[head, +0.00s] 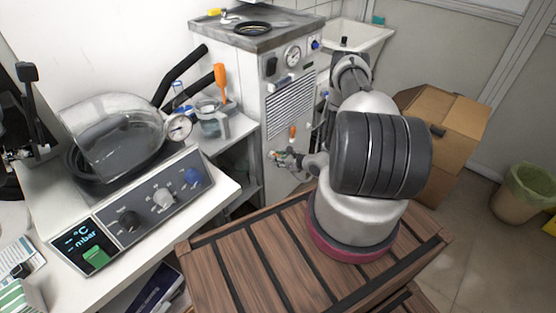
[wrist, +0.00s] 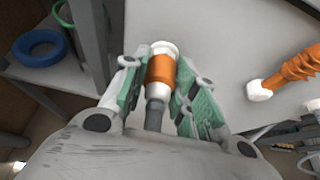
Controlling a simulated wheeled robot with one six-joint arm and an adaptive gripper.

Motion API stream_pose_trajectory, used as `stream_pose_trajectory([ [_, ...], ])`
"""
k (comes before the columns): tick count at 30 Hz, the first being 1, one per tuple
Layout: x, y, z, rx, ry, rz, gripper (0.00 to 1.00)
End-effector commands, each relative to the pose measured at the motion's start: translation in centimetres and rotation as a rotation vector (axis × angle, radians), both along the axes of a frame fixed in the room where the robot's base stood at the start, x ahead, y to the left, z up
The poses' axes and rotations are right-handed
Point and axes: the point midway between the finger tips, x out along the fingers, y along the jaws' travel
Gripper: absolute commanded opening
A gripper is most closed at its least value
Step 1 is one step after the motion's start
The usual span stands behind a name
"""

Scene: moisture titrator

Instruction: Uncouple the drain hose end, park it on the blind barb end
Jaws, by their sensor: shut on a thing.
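My gripper (wrist: 160,85) is shut on an orange sleeve (wrist: 161,68), with one green-padded finger on either side. The sleeve has a white collar at its far end and a dark grey stub at its near end; I take it for the drain hose end. I cannot tell whether the collar still touches a fitting on the panel. An orange ribbed piece with a white tip (wrist: 290,75) is apart, to the right; it may be the blind barb. In the head view, my gripper (head: 281,156) is at the cabinet front, below a small orange piece (head: 292,132).
The grey cabinet (head: 252,75) has a gauge and a vent grille. A shelf beside it holds a blue ring (wrist: 38,48). A slatted wooden top (head: 240,265) lies in front, below my arm. A cardboard box (head: 445,110) stands to the right.

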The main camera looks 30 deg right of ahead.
Motion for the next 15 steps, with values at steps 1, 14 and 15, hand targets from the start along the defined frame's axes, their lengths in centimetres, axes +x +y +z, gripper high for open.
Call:
stream_pose_trajectory([
  [1, -0.07, -0.03, 0.0, 0.0, 0.0, 0.0, 0.0],
  [14, -0.37, -0.14, 0.0, 0.0, 0.0, 0.0, 0.0],
  [15, -0.4, -0.15, -0.01, 0.0, 0.0, 0.0, 0.0],
])
